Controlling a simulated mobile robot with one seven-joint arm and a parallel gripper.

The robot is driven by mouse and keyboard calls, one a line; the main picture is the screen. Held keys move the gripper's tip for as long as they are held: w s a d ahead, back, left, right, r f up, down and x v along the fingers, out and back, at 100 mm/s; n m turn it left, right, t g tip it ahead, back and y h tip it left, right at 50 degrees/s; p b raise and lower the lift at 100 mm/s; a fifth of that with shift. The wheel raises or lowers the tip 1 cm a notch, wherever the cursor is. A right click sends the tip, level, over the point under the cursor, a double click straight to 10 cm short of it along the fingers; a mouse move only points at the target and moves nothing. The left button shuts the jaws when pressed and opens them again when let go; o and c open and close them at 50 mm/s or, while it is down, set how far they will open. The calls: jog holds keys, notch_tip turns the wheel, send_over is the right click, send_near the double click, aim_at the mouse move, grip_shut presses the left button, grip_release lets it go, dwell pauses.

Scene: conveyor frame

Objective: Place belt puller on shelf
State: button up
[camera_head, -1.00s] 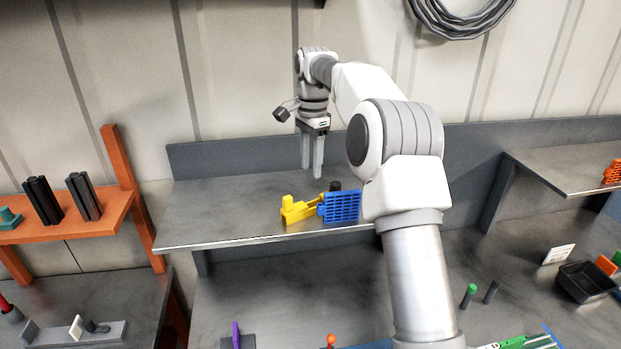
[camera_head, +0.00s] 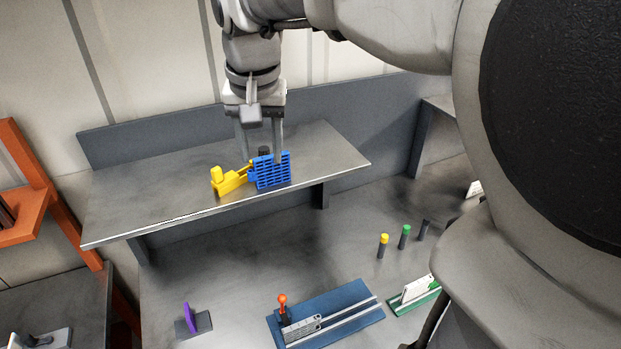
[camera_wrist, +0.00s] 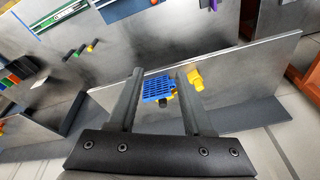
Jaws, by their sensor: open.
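The yellow and blue tool, which looks like the belt puller (camera_head: 232,181), lies on the grey shelf (camera_head: 140,205) near its front edge. It has a yellow end, a blue grid block and a black knob behind. My gripper (camera_head: 261,158) is open and pointing down at it, with one finger near the yellow-blue joint and the other by the blue block. In the wrist view the blue block (camera_wrist: 158,88) shows between the fingers, and the yellow end (camera_wrist: 195,77) lies past the right finger. I cannot tell whether the fingers touch it.
The shelf has a raised back panel (camera_head: 180,133) and free room at left. On the bench below are a blue base (camera_head: 345,312) with an orange-knobbed tool, a purple piece (camera_head: 187,317) and several coloured-top pegs (camera_head: 404,236). An orange rack (camera_head: 40,185) stands at left.

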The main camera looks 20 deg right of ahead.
jog(key=s+n+t, duration=0.2)
jog(key=s+n, duration=0.1)
jog(key=s, duration=0.6)
jog(key=s+f+n+b, duration=0.1)
jog(key=s+f+b, duration=0.2)
jog(key=f, duration=0.2)
jog(key=s+f+t+b, duration=0.1)
jog(key=s+f+b, duration=0.2)
jog(key=f, duration=0.3)
jog(key=shift+s+d+f+n, duration=0.2)
jog(key=shift+s+d+n, duration=0.1)
jog(key=shift+d+n, duration=0.1)
